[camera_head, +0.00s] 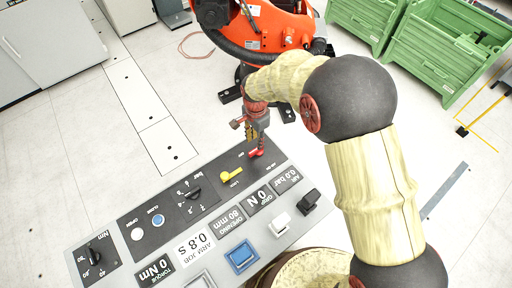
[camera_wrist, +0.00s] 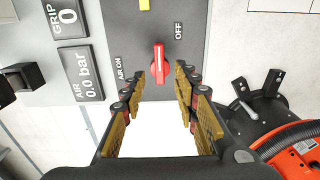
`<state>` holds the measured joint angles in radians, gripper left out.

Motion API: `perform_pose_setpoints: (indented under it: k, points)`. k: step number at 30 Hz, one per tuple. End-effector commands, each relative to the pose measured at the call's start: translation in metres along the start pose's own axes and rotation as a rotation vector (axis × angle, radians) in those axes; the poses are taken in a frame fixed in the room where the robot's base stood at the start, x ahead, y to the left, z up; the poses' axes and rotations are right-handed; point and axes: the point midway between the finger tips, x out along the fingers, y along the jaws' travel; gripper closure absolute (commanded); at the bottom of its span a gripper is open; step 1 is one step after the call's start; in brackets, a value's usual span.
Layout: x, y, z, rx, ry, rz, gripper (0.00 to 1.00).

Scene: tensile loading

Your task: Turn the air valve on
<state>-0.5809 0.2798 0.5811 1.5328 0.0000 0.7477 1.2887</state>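The red air valve handle (camera_wrist: 158,62) sits on the dark panel in the wrist view, standing upright in the picture between the AIR ON label on its left and the OFF label on its right. It also shows as a small red piece in the head view (camera_head: 256,153). My gripper (camera_wrist: 161,80) is open, with its yellow-padded fingers on either side of the handle's lower end; I cannot tell whether they touch it. In the head view my gripper (camera_head: 257,133) is just above the handle. The air display (camera_wrist: 83,74) reads 0.0 bar.
The sloped control panel (camera_head: 128,262) carries a yellow lever (camera_head: 231,176), dark knobs, push buttons and displays. An orange robot (camera_head: 283,32) stands close behind the valve. Green crates (camera_head: 450,52) are at the back right. Pale floor lies open at the left.

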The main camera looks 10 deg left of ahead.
Motion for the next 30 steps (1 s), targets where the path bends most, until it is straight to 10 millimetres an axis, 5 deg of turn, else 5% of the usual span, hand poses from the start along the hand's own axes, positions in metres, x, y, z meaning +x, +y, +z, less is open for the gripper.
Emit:
perform_pose_setpoints:
  k: [12,20,30]
  points:
    - [0.056,0.000,0.000,-0.001,0.000,0.000,0.70]
    - [0.057,0.000,0.000,-0.001,0.000,0.000,0.70]
    - [0.057,0.001,0.000,-0.001,0.000,0.000,0.89]
